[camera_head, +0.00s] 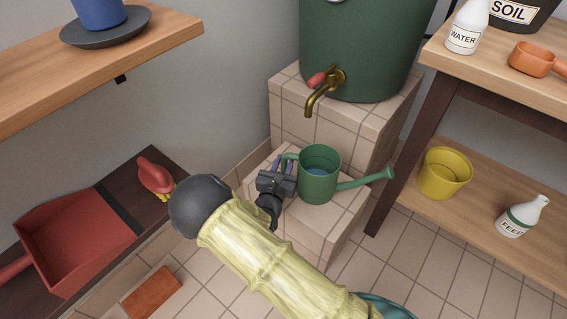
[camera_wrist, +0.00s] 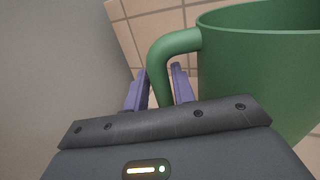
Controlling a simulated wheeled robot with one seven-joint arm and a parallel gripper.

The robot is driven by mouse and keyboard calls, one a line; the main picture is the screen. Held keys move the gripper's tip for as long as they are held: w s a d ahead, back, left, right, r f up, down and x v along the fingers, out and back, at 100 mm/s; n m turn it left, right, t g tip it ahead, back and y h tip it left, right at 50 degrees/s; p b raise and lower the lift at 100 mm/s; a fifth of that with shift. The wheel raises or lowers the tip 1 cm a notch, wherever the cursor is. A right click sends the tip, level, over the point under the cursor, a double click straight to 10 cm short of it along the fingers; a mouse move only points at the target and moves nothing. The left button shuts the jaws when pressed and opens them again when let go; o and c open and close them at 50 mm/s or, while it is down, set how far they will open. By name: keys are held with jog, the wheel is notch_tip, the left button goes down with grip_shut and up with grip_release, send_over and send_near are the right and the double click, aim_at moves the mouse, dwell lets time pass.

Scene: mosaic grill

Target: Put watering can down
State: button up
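The green watering can (camera_head: 319,187) is upright at the low tiled step (camera_head: 325,222), with blue water inside and its spout pointing right. I cannot tell for sure whether its base bears on the tiles. My gripper (camera_head: 283,163) is at the can's left side, by the handle. In the wrist view, the purple fingers of my gripper (camera_wrist: 160,86) lie on both sides of the green handle (camera_wrist: 160,62) and appear closed on it. The can's body (camera_wrist: 262,70) is just right of the fingers. The lower end of the handle is hidden behind my gripper.
A green barrel (camera_head: 360,45) with a brass tap (camera_head: 322,95) stands on the higher tiled block above the can. A wooden shelf unit (camera_head: 455,205) with a yellow pot (camera_head: 444,173) and a feed bottle (camera_head: 522,217) is to the right. A red dustpan (camera_head: 75,235) is left.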

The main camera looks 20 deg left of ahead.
jog(key=shift+o, duration=1.1)
jog(key=shift+r, duration=0.15)
jog(key=shift+s+r+p, duration=0.1)
jog(key=shift+s+p, duration=0.2)
jog(key=shift+s, duration=0.05)
jog(key=s+p, duration=0.5)
jog(key=s, duration=0.6)
jog(key=shift+s, duration=0.2)
